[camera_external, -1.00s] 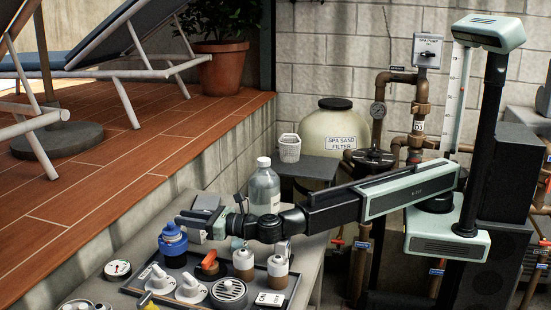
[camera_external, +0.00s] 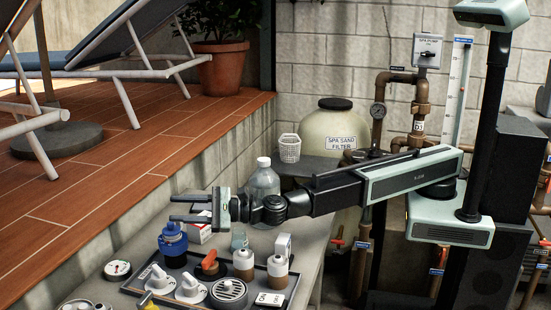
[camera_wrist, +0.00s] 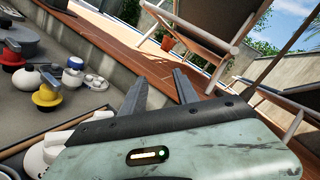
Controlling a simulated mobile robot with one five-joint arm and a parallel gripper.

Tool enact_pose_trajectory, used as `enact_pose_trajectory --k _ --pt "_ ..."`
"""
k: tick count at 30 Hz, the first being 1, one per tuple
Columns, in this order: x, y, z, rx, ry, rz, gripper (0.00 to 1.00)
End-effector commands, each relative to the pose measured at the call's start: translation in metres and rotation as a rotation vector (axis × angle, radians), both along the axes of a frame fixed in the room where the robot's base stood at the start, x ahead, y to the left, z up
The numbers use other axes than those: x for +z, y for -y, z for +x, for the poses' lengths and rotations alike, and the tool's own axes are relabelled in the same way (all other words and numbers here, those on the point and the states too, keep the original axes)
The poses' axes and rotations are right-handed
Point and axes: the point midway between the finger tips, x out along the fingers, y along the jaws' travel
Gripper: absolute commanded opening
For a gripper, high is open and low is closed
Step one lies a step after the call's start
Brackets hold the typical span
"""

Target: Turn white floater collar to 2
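My gripper (camera_external: 172,208) is open and empty, pointing left above the bench. Its two fingers also show apart in the wrist view (camera_wrist: 160,76), with nothing between them. In the external view, two white dial-like parts (camera_external: 190,288) (camera_external: 157,281) sit on the dark tray, below and apart from the gripper. I cannot tell which white part has the floater collar; no number is readable.
A clear bottle (camera_external: 263,186) stands behind the wrist. A red-and-white box (camera_external: 200,234) lies under the gripper. The raised deck wall (camera_external: 160,195) runs behind.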

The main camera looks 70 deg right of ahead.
Motion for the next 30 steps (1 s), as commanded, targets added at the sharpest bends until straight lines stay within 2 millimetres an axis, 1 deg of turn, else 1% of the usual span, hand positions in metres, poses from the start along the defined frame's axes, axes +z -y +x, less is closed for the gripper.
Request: enact_pose_trajectory --k 1,2,3,5,6,8,9,11,12,13,14,15,18,20,21,24,28,30 --pt "0.045 -0.024 0.020 0.091 0.108 -0.235 0.36" --pt "0.052 -0.036 0.025 0.153 0.181 -0.386 0.36" --pt "0.059 -0.050 0.031 0.236 0.284 -0.586 0.36" --pt "0.062 -0.064 0.039 0.366 0.448 -0.878 0.36" --pt "0.060 -0.068 0.044 0.459 0.561 -1.065 0.36" --pt "0.053 -0.066 0.050 0.613 0.740 -1.328 0.36" --pt "0.047 -0.059 0.055 0.725 0.862 -1.488 0.36" --pt "0.037 -0.039 0.060 0.912 1.054 -1.695 0.36" --pt "0.030 -0.022 0.063 1.045 1.179 -1.802 0.36" --pt "0.025 -0.007 0.065 1.147 1.271 -1.865 0.36" --pt "0.021 0.009 0.066 1.247 1.360 -1.911 0.36" --pt "0.017 0.029 0.067 1.375 1.468 -1.948 0.36" --pt "0.011 0.074 0.067 1.635 1.681 -1.957 0.36" --pt "0.008 0.092 0.065 1.736 1.762 -1.934 0.36" --pt "0.007 0.101 0.064 -1.742 -1.759 1.879 0.36" --pt "0.003 0.108 0.062 -1.744 -1.757 1.819 0.36" --pt "-0.002 0.107 0.061 -1.742 -1.759 1.819 0.36" --pt "-0.008 0.105 0.061 -1.742 -1.759 1.820 0.36"
